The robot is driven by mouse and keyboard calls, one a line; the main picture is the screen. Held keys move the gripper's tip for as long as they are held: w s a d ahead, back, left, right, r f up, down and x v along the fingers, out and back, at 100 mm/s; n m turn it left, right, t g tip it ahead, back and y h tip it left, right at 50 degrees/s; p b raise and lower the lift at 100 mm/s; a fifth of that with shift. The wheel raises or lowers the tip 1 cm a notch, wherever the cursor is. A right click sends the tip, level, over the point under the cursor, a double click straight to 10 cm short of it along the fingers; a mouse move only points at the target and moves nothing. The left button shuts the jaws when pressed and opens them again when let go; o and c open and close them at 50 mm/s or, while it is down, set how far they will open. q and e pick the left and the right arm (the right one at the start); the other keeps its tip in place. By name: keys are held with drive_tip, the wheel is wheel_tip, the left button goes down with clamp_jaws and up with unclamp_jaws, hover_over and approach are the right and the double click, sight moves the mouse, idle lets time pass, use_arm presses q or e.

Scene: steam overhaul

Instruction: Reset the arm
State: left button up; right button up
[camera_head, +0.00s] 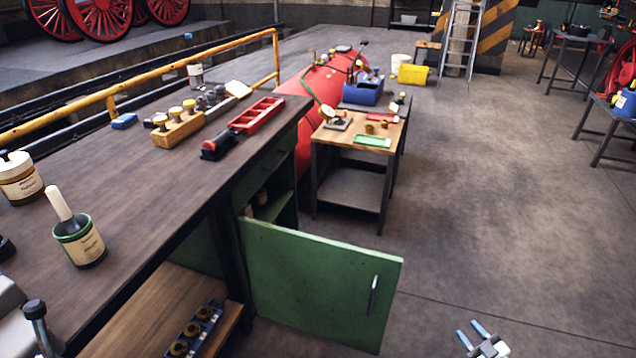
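My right gripper (471,332) shows at the bottom edge, right of centre, over the bare floor. Its two blue-tipped fingers stand apart with nothing visible between them, and it touches nothing that I can see. The rest of my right arm is cut off by the bottom edge. My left gripper cannot be made out in this view.
A green cabinet door (318,285) hangs open left of my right gripper. The long workbench (150,230) carries a brush jar (80,243), a wooden block (178,130) and a red tray (257,115). A small table (337,140) stands beyond.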

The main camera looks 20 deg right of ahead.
drive_tip(key=w+d+r+n+y, duration=0.1)
drive_tip(key=w+d+r+n, duration=0.15)
drive_tip(key=d+r, duration=0.35)
drive_tip(key=s+a+r+m+g+y, duration=0.1)
drive_tip(key=s+a+r+g, duration=0.15)
drive_tip(key=a, duration=1.25)
drive_tip(key=s+a+r+m+g, duration=0.1)
drive_tip(key=a+m+g, duration=0.15)
drive_tip(key=a, duration=1.15)
drive_tip(key=s+a+r+g+y, duration=0.1)
drive_tip(key=s+a+r+g, duration=0.15)
drive_tip(key=a, duration=1.25)
use_arm(q)
wheel_tip(320, 180, up, 15)
drive_tip(key=s+a+p, duration=0.1)
drive_tip(key=p, duration=2)
drive_tip(key=shift+s+a+r+y, duration=0.15)
drive_tip(key=shift+a+y, duration=0.1)
drive_tip(key=shift+y, duration=0.05)
use_arm(e)
wheel_tip(320, 180, up, 16)
drive_tip(key=d, duration=0.1)
drive_tip(key=shift+s+d+f, duration=0.15)
drive_tip(key=shift+s+f, duration=0.1)
drive_tip(key=shift+s, duration=0.15)
use_arm(q)
drive_tip(key=shift+d+r, duration=0.15)
drive_tip(key=shift+r, duration=0.05)
use_arm(e)
drive_tip(key=shift+d, duration=0.1)
